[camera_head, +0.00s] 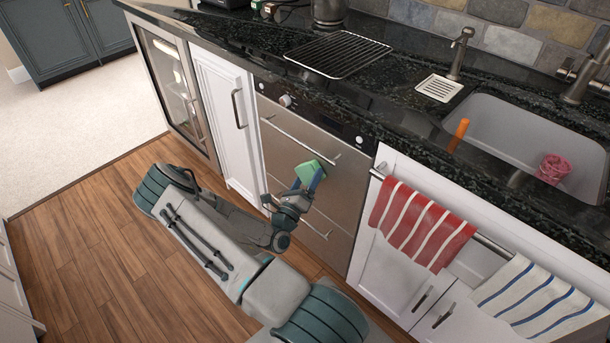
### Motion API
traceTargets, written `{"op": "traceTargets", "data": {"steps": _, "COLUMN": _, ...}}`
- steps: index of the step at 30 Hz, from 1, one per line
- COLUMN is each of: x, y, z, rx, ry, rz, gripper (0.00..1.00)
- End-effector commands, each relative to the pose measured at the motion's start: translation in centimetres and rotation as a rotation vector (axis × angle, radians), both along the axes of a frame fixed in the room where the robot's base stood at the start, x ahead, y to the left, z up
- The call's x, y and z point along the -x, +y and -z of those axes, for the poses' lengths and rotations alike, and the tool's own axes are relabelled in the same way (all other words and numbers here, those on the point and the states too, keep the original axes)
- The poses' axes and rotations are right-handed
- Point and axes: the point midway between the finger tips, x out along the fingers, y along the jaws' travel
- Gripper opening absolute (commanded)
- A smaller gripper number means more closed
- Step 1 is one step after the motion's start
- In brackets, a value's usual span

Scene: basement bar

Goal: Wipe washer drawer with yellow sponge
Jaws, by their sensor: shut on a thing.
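The washer drawer unit (340,205) is a stainless steel front under the counter, with a knob and control strip along its top. A long bar handle (290,134) crosses its upper part and another handle lies lower down. My gripper (305,186) is shut on a sponge (307,171) that looks yellow-green with a blue part. The sponge is held tilted at the steel front, below the upper handle. I cannot tell whether it touches the front. My gripper's fingers are small and partly hidden.
A black granite counter (390,110) runs above, with a wire rack (338,54) and a sink (520,140). A red striped towel (420,225) and a white striped towel (535,300) hang at the right. A white cabinet (225,115) and glass-door cooler (175,80) stand left. Wood floor (90,250) is clear at left.

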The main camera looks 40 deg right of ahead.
Motion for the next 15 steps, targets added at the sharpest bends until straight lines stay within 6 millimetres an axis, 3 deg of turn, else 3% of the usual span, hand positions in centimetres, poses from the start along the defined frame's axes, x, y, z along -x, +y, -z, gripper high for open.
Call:
{"op": "traceTargets", "data": {"steps": 9, "x": 2.8, "y": -0.5, "z": -0.1, "rx": 0.001, "ry": 0.002, "rz": 0.002, "gripper": 0.6}}
{"op": "traceTargets", "data": {"steps": 15, "x": 3.5, "y": -0.7, "z": -0.1, "rx": 0.0, "ry": 0.001, "rz": 0.004, "gripper": 0.6}}
